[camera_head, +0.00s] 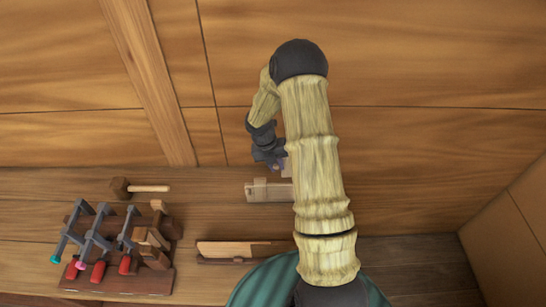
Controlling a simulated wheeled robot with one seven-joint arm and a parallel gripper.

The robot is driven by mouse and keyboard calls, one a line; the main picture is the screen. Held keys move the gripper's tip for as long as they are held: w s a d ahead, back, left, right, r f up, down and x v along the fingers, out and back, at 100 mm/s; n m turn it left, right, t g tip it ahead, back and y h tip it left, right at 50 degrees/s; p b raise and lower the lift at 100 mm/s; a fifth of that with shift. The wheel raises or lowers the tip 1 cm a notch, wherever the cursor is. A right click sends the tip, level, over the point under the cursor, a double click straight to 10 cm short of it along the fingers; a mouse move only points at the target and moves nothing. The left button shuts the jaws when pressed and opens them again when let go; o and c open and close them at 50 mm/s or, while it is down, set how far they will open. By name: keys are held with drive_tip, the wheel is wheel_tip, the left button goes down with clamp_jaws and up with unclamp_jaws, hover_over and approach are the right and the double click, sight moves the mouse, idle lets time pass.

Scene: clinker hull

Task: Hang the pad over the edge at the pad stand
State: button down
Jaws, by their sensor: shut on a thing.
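My gripper (273,160) is at the end of my arm, left of the thick arm link, with its jaws pointing down. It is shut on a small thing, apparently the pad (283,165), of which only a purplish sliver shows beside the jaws. My arm hides most of it. A pale wooden block-like stand (262,192) is just below the gripper in the picture, its right end hidden by my arm. It may be the pad stand; I cannot tell for sure. I cannot tell whether the held thing touches it.
A wooden rack (120,284) with several clamps stands at the lower left. A mallet (150,188) lies behind it. A reddish-brown board (238,250) sits in a low holder in front of the pale stand. A plank wall (430,60) with a slanting rib rises behind.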

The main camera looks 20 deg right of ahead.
drive_tip(key=shift+s, duration=0.2)
wheel_tip(320, 180, down, 18)
drive_tip(key=b, duration=1.2)
drive_tip(key=shift+r, duration=0.2)
idle(0.5)
drive_tip(key=shift+f, duration=0.15)
idle(0.4)
drive_tip(key=c, duration=1.2)
unclamp_jaws()
drive_tip(key=shift+c, duration=0.2)
